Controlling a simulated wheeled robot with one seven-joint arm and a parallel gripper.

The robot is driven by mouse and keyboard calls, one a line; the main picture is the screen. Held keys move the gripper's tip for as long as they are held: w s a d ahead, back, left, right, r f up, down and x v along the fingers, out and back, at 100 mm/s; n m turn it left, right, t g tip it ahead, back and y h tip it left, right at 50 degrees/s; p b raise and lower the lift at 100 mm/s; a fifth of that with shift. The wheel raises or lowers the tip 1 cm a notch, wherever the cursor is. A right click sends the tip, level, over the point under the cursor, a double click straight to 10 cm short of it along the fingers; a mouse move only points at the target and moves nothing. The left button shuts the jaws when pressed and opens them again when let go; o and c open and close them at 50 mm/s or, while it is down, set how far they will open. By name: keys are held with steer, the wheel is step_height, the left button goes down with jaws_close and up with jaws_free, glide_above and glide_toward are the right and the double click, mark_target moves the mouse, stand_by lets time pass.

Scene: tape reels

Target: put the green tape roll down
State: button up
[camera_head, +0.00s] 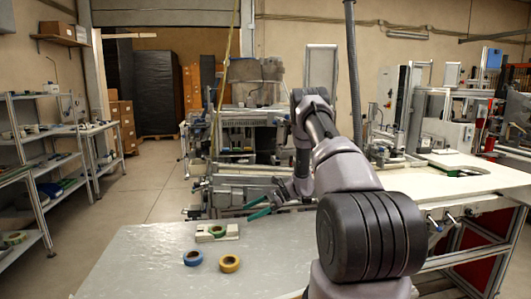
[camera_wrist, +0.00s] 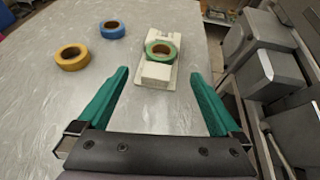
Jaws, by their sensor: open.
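The green tape roll (camera_wrist: 161,49) lies on a pale block-like holder (camera_wrist: 155,75) in the wrist view; both also show in the head view, the roll (camera_head: 217,230) on top of the holder (camera_head: 232,236). My gripper (camera_wrist: 160,78) has green fingers spread wide and empty. In the wrist view the roll lies beyond the fingertips, and nothing is between the fingers but table and the near end of the holder. In the head view the green fingers (camera_head: 259,207) are to the right of the holder, apart from it.
A blue tape roll (camera_head: 193,258) and a yellow tape roll (camera_head: 229,263) lie on the grey table (camera_head: 150,262) in front of the holder. The table's left part is clear. A metal shelf rack (camera_head: 40,185) stands at the left, and machinery (camera_head: 245,140) stands behind the table.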

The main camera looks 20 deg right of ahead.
steer(key=s+a+r+n+h, duration=0.2)
steer(key=s+r+n, duration=0.15)
steer(key=r, duration=0.55)
steer(key=s+a+r+n+h, duration=0.2)
steer(key=s+r, duration=0.2)
steer(key=r, duration=0.5)
steer(key=s+a+r+n+h, duration=0.1)
steer(key=s+r+n+h, duration=0.15)
steer(key=r, duration=0.75)
steer(key=s+r+n+t+h, duration=0.2)
steer(key=s+r, duration=0.4)
steer(key=s, duration=0.6)
steer(key=s+r+n+t+h, duration=0.3)
steer(key=s+r+n, duration=0.2)
steer(key=s, duration=0.7)
steer(key=shift+s+r+t, duration=0.3)
steer(key=shift+r, duration=0.4)
